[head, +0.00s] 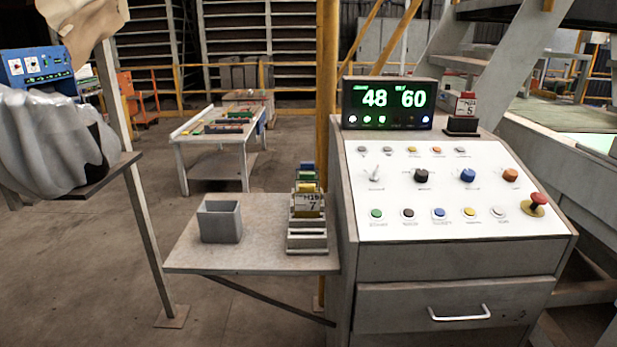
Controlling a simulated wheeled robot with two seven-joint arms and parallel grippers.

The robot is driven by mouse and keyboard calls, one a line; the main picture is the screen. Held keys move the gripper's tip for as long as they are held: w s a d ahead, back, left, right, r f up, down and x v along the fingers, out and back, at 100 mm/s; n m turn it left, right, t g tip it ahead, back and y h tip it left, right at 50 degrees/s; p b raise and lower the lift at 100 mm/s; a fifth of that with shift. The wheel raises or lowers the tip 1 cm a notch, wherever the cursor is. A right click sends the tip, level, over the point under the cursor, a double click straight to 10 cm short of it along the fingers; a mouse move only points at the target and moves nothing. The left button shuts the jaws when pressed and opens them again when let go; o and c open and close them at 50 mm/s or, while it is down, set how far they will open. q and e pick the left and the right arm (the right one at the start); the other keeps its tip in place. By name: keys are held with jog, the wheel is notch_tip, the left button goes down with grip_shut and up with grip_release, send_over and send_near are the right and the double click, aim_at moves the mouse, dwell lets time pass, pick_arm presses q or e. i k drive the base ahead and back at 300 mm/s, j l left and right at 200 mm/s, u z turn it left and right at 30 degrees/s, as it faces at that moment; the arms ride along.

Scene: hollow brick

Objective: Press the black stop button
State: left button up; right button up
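The control panel (455,228) is a white sloped face on a grey cabinet at the right of the head view. A small dark button (407,213), which looks black, sits in its bottom row. It is between a green button (376,213) on its left and a blue button (439,212) on its right. The labels under the buttons are too small to read. Nothing covers the dark button. Neither of my grippers shows in the head view.
The bottom row also has a yellow button (469,211) and a white one (499,211). Above are a black knob (421,175) and a blue knob (467,175). A red mushroom button (538,199) is at right. A side shelf (262,258) holds a grey box (220,221).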

aim_at(407, 213)
jog(key=k+j+z, duration=0.1)
jog(key=j+z, duration=0.25)
jog(key=k+j+z, duration=0.3)
jog(key=j, duration=0.15)
jog(key=k+j+z, duration=0.1)
jog(key=j+z, duration=0.25)
